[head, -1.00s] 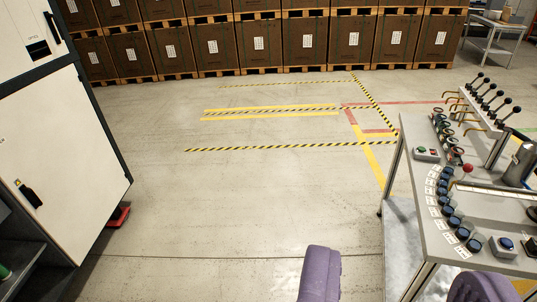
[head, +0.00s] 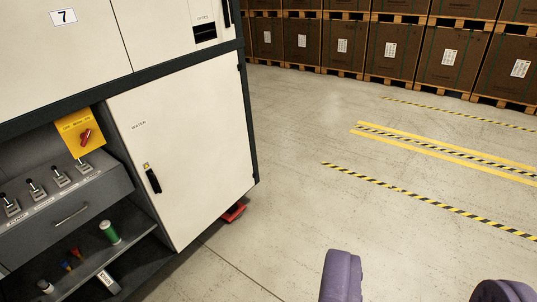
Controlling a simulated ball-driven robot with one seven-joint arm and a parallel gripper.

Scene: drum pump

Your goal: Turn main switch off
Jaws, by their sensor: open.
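A red rotary switch (head: 86,137) on a yellow plate (head: 71,124) is mounted in the recess of the cabinet at the left; it looks like the main switch. Its handle is tilted, and its exact setting cannot be read. My gripper (head: 422,290) shows as two purple fingers at the bottom right, wide apart and empty. It is well to the right of the switch and touches nothing.
The white cabinet (head: 185,150) fills the left, with a black door handle (head: 153,181). Below the switch are several small levers (head: 58,175) and a shelf with a green spool (head: 109,232). Stacked brown crates (head: 447,60) line the back. The floor (head: 300,215) between is clear.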

